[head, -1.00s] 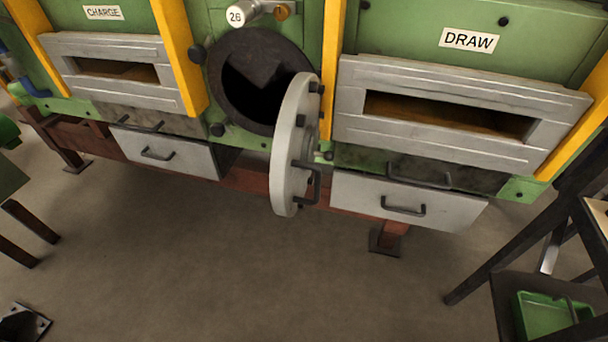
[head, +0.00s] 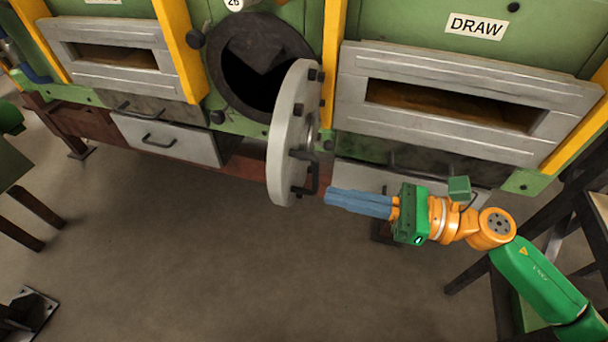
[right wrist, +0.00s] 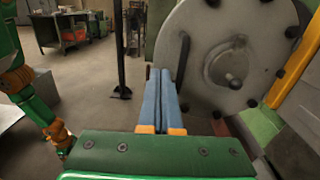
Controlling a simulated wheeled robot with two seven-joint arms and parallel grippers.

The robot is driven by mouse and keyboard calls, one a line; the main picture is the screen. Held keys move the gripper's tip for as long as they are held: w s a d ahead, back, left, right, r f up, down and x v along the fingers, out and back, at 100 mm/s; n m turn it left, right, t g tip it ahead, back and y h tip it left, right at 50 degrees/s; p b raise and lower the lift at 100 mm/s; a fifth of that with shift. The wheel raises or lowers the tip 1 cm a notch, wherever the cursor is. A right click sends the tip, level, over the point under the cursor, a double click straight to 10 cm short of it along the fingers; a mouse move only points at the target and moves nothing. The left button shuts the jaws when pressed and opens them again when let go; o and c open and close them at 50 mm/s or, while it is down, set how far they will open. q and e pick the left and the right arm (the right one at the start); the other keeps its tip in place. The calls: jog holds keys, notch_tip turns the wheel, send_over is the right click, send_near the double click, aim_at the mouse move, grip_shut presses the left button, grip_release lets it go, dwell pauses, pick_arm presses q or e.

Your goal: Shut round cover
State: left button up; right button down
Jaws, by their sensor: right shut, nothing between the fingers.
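The round cover (head: 284,140) is a thick pale grey disc with dark bolts on its rim and a dark handle (head: 305,172) on its outer face. It stands swung out, nearly edge-on, beside the dark round opening (head: 245,85) in the green furnace. My right gripper (head: 328,196) is shut and empty, its blue fingers pointing left just right of the cover's lower part. In the right wrist view the cover (right wrist: 215,45) fills the upper right, beyond the shut fingers (right wrist: 161,72). I cannot tell whether the fingertips touch the handle. My left gripper is out of view.
The DRAW slot (head: 450,105) lies right of the opening, and a slotted plate (head: 110,55) lies to its left. A grey drawer front (head: 165,140) sits low on the left. Dark stand legs (head: 490,250) are at right. The floor in front is clear.

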aim_at(284, 185)
jog(key=p+x, duration=0.1)
jog(key=x, duration=0.2)
jog(key=p+x, duration=0.2)
jog(key=shift+w+a+r, duration=0.15)
jog(key=shift+a+r, duration=0.05)
jog(key=shift+a, duration=0.15)
jog(key=shift+w+a+f, duration=0.1)
jog(key=shift+a+f, duration=0.15)
jog(key=shift+a, duration=0.05)
